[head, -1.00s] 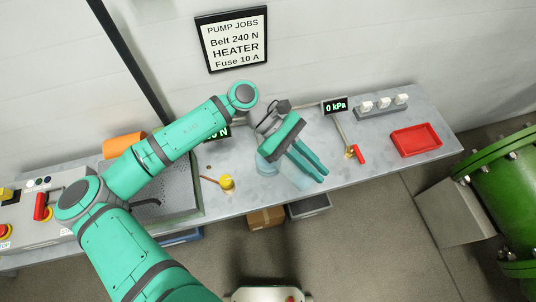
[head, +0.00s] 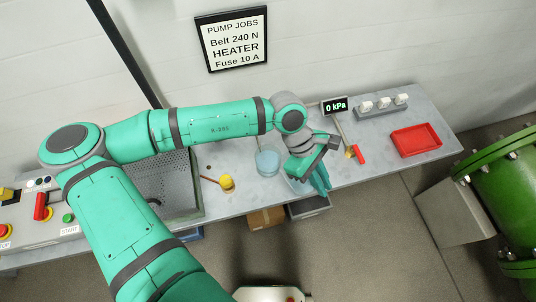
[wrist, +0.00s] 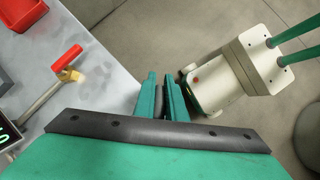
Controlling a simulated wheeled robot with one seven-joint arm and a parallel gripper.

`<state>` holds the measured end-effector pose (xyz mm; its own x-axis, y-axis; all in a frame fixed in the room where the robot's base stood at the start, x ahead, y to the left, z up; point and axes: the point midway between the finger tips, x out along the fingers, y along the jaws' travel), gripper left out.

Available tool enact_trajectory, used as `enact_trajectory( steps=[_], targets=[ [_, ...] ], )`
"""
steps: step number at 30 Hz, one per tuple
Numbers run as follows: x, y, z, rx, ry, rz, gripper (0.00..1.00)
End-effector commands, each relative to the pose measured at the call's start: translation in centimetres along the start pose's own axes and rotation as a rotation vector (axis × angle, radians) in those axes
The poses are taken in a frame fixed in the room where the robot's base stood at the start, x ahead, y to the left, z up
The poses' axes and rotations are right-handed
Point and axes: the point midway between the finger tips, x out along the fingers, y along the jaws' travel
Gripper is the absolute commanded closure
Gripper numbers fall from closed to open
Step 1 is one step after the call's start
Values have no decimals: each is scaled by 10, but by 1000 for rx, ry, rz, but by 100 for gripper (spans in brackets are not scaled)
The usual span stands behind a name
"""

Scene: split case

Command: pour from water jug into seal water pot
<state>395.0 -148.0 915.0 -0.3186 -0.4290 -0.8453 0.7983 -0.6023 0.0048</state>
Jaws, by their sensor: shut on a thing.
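A clear, bluish round vessel (head: 268,161) stands upright on the bench in the head view. It may be the seal water pot, but I see no label. My gripper (head: 322,182) is to its right, near the bench's front edge, pointing down. A pale, see-through patch (head: 297,186) beside the fingers looks like part of the water jug, mostly hidden by my gripper. In the wrist view my gripper's fingers (wrist: 162,98) are close together with a thin dark strip between them. The jug's body and water level cannot be made out there.
A yellow knob (head: 227,182) on a rod lies left of the vessel. A red-handled valve (head: 358,154), a 0 kPa display (head: 334,105) and a red tray (head: 415,140) are to the right. A grey bin (head: 309,207) and a cardboard box (head: 266,218) sit below the bench.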

Motion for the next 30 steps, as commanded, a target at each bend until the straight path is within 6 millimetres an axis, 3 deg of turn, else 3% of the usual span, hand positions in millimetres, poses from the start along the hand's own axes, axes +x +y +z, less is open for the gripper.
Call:
enact_trajectory(
  steps=[16,30],
  targets=[
    [48,-1,4,7,332,-7,100],
    [71,0,-2,2,542,-6,100]
  ],
)
